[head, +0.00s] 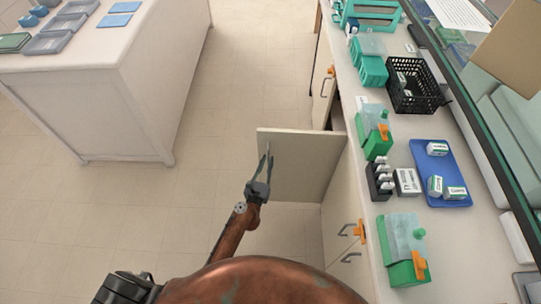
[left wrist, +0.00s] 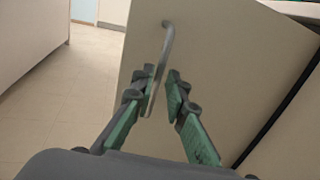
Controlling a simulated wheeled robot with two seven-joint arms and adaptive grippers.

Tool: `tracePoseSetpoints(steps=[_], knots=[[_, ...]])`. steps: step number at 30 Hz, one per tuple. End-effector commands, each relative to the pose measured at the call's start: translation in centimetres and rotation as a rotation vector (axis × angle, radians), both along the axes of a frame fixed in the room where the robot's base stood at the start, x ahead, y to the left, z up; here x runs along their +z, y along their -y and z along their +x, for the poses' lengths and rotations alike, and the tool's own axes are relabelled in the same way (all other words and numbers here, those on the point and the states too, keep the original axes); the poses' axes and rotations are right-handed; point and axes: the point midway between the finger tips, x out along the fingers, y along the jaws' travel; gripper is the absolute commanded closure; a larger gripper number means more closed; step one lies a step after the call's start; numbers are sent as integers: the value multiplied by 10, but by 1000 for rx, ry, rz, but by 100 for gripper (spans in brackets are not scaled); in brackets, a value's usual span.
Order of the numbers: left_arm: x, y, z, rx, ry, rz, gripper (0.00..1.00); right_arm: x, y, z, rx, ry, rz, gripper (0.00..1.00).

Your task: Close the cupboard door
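The cupboard door (head: 308,165) is a pale panel standing open, sticking out from the bench front into the aisle in the head view. In the left wrist view the door (left wrist: 225,65) fills the middle, with its grey bar handle (left wrist: 167,45) upright near the free edge. My left gripper (head: 266,161) is at the door's free edge. In the wrist view its green-padded fingers (left wrist: 162,76) are apart, with the handle's lower part between them, close to the left finger. Whether they touch the handle is unclear. My right gripper is not in view.
The bench (head: 461,238) on the right holds green boxes, a black basket (head: 416,84) and a blue tray (head: 441,172) with small boxes. Another cupboard door (head: 323,83) stands farther along. A white table (head: 150,75) is at the left. The floor (head: 215,125) between is clear.

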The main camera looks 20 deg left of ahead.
Motion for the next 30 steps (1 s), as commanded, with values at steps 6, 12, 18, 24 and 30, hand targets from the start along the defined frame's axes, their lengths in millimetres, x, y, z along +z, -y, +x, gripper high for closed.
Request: tracePoseSetpoints(steps=[6,12,18,24,30], knots=[[-1,-2,25,2,0,0,87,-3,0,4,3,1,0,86],[0,-2,30,2,0,-1,87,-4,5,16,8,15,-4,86],[0,-1,30,0,0,0,90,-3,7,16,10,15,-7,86],[0,-1,30,0,0,0,100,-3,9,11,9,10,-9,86],[0,-1,30,0,0,0,100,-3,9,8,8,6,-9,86]])
